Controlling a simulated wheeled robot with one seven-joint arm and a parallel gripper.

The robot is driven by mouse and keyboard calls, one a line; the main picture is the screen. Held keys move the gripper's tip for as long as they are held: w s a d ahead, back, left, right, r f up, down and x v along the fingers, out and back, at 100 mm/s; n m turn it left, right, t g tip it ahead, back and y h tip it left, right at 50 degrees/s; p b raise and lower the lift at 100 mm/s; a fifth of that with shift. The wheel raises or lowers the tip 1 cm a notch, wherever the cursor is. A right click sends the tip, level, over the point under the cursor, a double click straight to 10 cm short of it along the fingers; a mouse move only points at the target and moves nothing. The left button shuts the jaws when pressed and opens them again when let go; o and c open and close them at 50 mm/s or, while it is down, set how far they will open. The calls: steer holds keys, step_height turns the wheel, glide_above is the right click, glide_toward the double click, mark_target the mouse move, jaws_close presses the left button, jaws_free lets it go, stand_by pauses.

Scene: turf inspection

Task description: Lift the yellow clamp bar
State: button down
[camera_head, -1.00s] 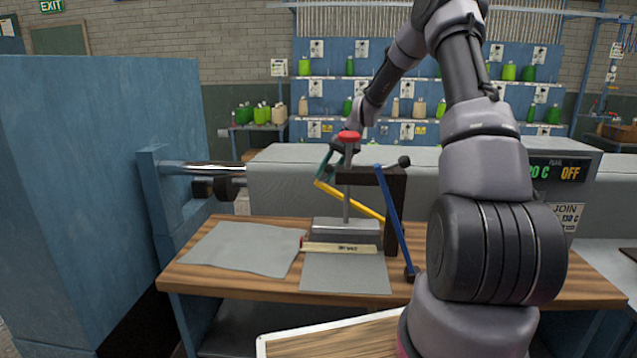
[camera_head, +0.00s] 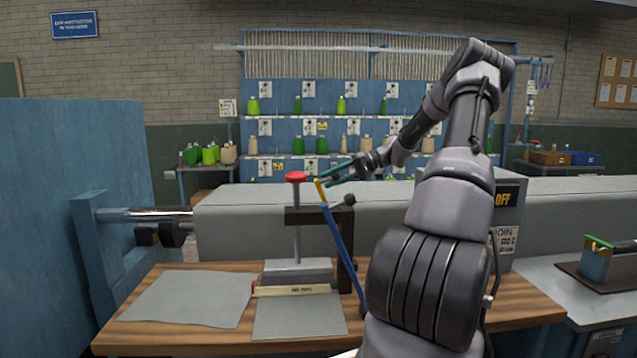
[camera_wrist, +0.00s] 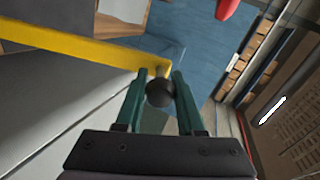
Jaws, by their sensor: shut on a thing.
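The yellow clamp bar (camera_head: 320,190) shows as a short, steep piece near the top of the blue lever (camera_head: 343,250) in the head view. In the wrist view the yellow bar (camera_wrist: 85,48) runs from the left edge to just beyond my fingertips. A dark round knob (camera_wrist: 160,94) sits between the teal fingers of my gripper (camera_wrist: 160,80), which are shut on it at the bar's end. In the head view my gripper (camera_head: 328,179) reaches the bar from the right. The exact finger contact is small there.
A red-topped post (camera_head: 296,178) and dark clamp frame (camera_head: 346,270) stand close by on the wooden bench (camera_head: 180,340). Grey turf sheets (camera_head: 190,297) and a labelled strip (camera_head: 290,290) lie below. A long grey machine body (camera_head: 240,225) spans behind.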

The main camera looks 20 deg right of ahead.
steer(key=shift+s+d+r, duration=0.1)
steer(key=shift+d+r, duration=0.1)
steer(key=shift+d, duration=0.25)
steer(key=c, duration=0.5)
jaws_free()
steer(key=shift+d, duration=0.15)
steer(key=v, duration=1)
steer(key=shift+s+d, duration=0.25)
steer(key=shift+d, duration=0.1)
